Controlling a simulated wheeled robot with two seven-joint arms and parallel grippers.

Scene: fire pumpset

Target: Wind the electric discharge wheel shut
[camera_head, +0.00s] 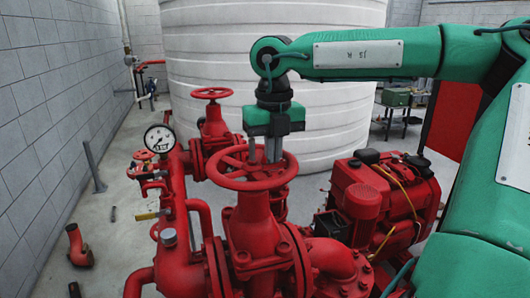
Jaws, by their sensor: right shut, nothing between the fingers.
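A large red handwheel (236,184) lies flat on top of a red gate valve (256,238) in the near middle. I cannot read any label that marks it as the electric discharge wheel. My right gripper (264,157) comes in from the right and points down over this wheel. Its grey fingers are shut with nothing between them. The fingertips overlap the wheel's far part, near the hub and rim; I cannot tell whether they touch it. A second, smaller red handwheel (212,93) stands farther back on another valve. My left gripper is not in view.
A pressure gauge (159,139) and red pipe with a yellow-handled valve (147,216) stand left of the near wheel. A red engine (385,195) sits to the right. A large white tank (300,100) is behind.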

